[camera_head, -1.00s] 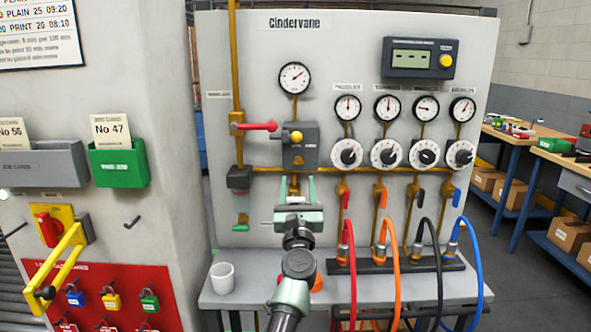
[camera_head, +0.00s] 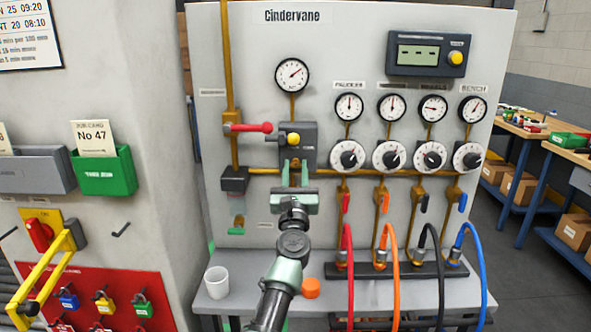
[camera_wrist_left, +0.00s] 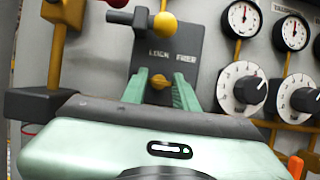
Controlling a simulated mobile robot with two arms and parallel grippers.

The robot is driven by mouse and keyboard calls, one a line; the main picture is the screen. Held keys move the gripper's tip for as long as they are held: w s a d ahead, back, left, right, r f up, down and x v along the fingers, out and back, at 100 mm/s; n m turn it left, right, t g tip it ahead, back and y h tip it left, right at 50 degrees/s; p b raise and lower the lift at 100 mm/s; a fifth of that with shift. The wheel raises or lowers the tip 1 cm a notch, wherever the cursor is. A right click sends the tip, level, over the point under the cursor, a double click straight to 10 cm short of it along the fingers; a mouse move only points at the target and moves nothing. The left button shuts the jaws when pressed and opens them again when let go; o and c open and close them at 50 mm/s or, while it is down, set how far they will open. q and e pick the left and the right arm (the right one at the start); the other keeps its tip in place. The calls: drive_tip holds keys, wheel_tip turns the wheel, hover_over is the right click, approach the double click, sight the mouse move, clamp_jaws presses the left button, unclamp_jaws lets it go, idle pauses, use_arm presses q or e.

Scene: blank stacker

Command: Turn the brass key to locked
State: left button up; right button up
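A dark grey lock block (camera_head: 298,133) is mounted on the pale panel, under the leftmost gauge. In the left wrist view its face (camera_wrist_left: 178,55) reads LOCK and FREE. The brass key (camera_wrist_left: 160,82) sits low on this block; its small head shows between my finger tips. My left gripper (camera_head: 295,172) is in front of the block's lower part, its pale green fingers standing on either side of the key. In the left wrist view the gripper (camera_wrist_left: 160,92) is open, with gaps beside the key. My right gripper is not in view.
A yellow ball knob (camera_head: 293,139) sticks out above the key. A red-handled valve lever (camera_head: 250,127) is to its left. Brass pipes, white dials and coloured hoses fill the panel's right side. A white cup (camera_head: 216,282) and an orange cap (camera_head: 311,288) are on the ledge below.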

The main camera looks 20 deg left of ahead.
use_arm(q)
drive_tip(key=shift+m, duration=0.3)
clamp_jaws()
drive_tip(key=m+h+p, duration=0.2)
drive_tip(key=m, duration=0.1)
drive_tip(key=m+h+p, duration=0.2)
drive_tip(key=m, duration=0.2)
drive_tip(key=shift+a+r, duration=0.2)
drive_tip(key=m+g+h+p, duration=0.1)
drive_tip(key=m+p, duration=0.3)
drive_tip(key=m+g+h+p, duration=0.1)
drive_tip(key=m+p, duration=0.2)
drive_tip(key=m, duration=0.1)
drive_tip(key=m+g+h+p, duration=0.1)
drive_tip(key=m+h+p, duration=0.1)
drive_tip(key=m+p, duration=0.2)
drive_tip(key=shift+a+r+m+p, duration=0.15)
drive_tip(key=shift+r+m+p, duration=0.15)
drive_tip(key=shift+m, duration=0.1)
drive_tip(key=shift+f+m+g+p, duration=0.1)
drive_tip(key=shift+m+g+p, duration=0.3)
drive_tip(key=shift+m+p, duration=0.75)
drive_tip(key=o, duration=1.1)
unclamp_jaws()
drive_tip(key=shift+w+a+f, duration=0.1)
drive_tip(key=shift+f, duration=0.1)
